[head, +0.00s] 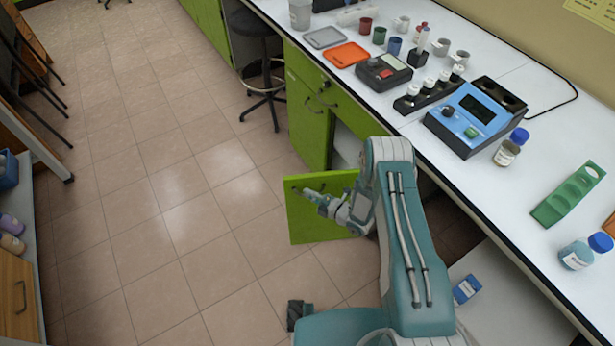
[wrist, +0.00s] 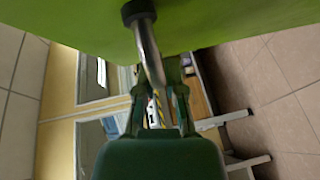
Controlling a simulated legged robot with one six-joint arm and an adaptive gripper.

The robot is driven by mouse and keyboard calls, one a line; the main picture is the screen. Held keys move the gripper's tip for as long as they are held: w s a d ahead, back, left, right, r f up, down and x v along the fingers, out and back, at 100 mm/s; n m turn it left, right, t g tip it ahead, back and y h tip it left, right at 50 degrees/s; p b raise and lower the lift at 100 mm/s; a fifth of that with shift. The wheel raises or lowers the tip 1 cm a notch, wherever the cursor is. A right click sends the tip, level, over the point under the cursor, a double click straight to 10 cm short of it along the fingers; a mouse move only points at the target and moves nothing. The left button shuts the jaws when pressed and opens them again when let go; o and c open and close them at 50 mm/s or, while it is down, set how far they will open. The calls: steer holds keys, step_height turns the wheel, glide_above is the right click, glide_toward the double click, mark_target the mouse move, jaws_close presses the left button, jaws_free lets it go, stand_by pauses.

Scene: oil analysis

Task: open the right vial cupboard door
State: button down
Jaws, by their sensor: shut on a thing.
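The right vial cupboard door (head: 305,222) is a green panel. In the head view it stands swung out from the cupboard front over the floor. Its hinge side is hidden behind my arm. My gripper (head: 318,198) is at the door's upper part, shut on its handle. In the wrist view the door (wrist: 225,22) fills the top, and the metal handle (wrist: 149,52) with its dark mount runs down between the fingers of my gripper (wrist: 156,108). A pale part of the cupboard interior (head: 345,146) shows behind the door.
Another green cupboard door (head: 307,125) is closed to the left, with a drawer above. The white worktop (head: 500,205) with lab items runs along the right. A dark stool (head: 262,85) stands further back. The tiled floor (head: 175,210) left of the door is clear.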

steer(key=s+d+n+g+y, duration=0.3)
steer(key=s+d+n+g, duration=0.3)
steer(key=s, duration=0.6)
steer(key=shift+d+f+g, duration=0.15)
steer(key=shift+d+g, duration=0.65)
steer(key=shift+g, duration=0.2)
steer(key=c, duration=0.7)
jaws_free()
